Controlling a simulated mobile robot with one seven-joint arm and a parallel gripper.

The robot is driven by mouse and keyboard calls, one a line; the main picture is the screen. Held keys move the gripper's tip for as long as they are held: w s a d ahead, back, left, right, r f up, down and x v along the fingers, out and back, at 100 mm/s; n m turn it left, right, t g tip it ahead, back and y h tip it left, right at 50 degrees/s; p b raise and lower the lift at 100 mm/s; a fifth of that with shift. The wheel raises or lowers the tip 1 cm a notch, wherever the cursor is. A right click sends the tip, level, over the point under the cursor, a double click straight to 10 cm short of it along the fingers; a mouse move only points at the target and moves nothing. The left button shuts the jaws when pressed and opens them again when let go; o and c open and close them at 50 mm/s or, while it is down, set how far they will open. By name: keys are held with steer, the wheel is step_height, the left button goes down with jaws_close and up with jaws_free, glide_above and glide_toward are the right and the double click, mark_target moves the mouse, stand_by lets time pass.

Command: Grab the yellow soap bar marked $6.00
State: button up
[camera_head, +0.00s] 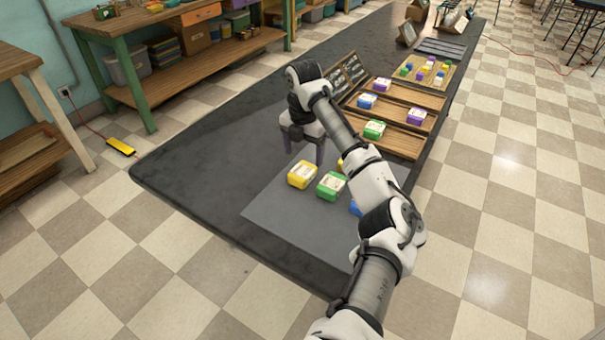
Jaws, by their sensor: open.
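A yellow soap bar (302,174) with a pale label lies on the grey mat (275,217) on the dark table. A green soap bar (331,185) lies just to its right. Part of a second yellow piece (340,165) shows behind my arm, and part of a blue soap bar (354,208) shows at the arm's edge. The label prints are too small to read, so I cannot tell which bar is marked $6.00. My gripper (304,156) points down, open and empty, just behind the front yellow bar in the picture. My arm hides part of the mat.
Wooden trays (395,138) with several coloured soaps stand behind my arm, beside a dark lettered board (346,78). The table's left part (215,150) is clear. A wooden workbench (150,22) stands at the upper left.

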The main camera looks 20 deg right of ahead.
mark_target(302, 171)
steer(key=shift+s+a+f+p, duration=0.1)
steer(key=shift+f+p, duration=0.25)
steer(key=shift+f, duration=1)
steer(key=shift+s+a+f+p, duration=0.1)
steer(key=shift+f+p, duration=0.25)
steer(key=shift+f, duration=1)
steer(key=c, duration=1.1)
